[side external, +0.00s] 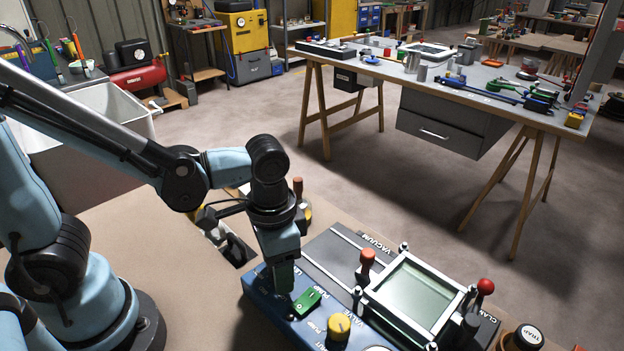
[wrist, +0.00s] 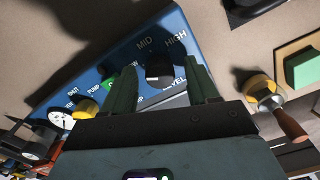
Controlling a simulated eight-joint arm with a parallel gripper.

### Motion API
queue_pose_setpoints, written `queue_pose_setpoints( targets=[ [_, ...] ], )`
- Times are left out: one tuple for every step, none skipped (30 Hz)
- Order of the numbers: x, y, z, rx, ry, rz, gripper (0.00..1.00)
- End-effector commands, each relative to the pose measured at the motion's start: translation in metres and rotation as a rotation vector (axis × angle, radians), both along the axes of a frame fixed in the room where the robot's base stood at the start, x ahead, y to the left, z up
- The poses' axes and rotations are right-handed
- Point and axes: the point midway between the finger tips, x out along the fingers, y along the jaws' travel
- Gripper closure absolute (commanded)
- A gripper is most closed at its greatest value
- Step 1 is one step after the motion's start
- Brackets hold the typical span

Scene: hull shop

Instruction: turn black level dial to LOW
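The black level dial (wrist: 158,74) sits on the blue panel (wrist: 100,62) in the wrist view, with MID and HIGH printed beyond it and LOW partly covered by a finger. Its pointer setting is not clear. My gripper (wrist: 161,78) is open, with one green finger on each side of the dial and gaps between. I cannot tell whether the fingertips are down at dial height. In the side view my gripper (side external: 283,287) points down over the left end of the panel and hides the dial.
A green switch (side external: 307,301) and a yellow knob (side external: 339,326) stand close to my gripper on the panel. A glass-topped frame (side external: 415,297) with a red-topped post (side external: 367,262) and a red-knobbed lever (side external: 485,288) lies to the right. Bare bench (side external: 150,230) is on the left.

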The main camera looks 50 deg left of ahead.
Motion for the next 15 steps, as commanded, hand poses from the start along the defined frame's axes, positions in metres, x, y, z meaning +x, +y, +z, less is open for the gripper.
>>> queue_pose_setpoints(
  targets=[
    [0.000, 0.000, 0.000, 0.000, 0.000, 0.000, 0.41],
    [0.000, 0.000, 0.000, 0.000, 0.000, 0.000, 0.41],
    [0.000, 0.000, 0.000, 0.000, 0.000, -0.001, 0.41],
    [0.000, 0.000, 0.000, 0.000, 0.000, -0.001, 0.41],
    [0.000, 0.000, 0.001, 0.000, 0.000, -0.001, 0.41],
    [0.000, 0.000, 0.002, 0.000, 0.000, -0.001, 0.41],
    [0.000, 0.000, 0.003, 0.000, 0.000, -0.001, 0.41],
    [0.000, 0.000, 0.005, 0.000, 0.000, -0.001, 0.41],
    [0.000, 0.000, 0.007, 0.000, -0.001, -0.001, 0.41],
    [0.000, 0.000, 0.010, 0.000, -0.001, -0.001, 0.41],
    [0.000, 0.000, 0.012, 0.000, -0.001, -0.001, 0.41],
    [0.000, 0.000, 0.016, 0.000, 0.000, -0.001, 0.41],
    [0.000, 0.000, 0.020, 0.000, 0.000, -0.001, 0.41],
    [0.000, 0.000, 0.024, 0.000, 0.000, -0.001, 0.41],
    [0.000, 0.000, 0.029, 0.000, 0.000, -0.001, 0.41]
  ],
)
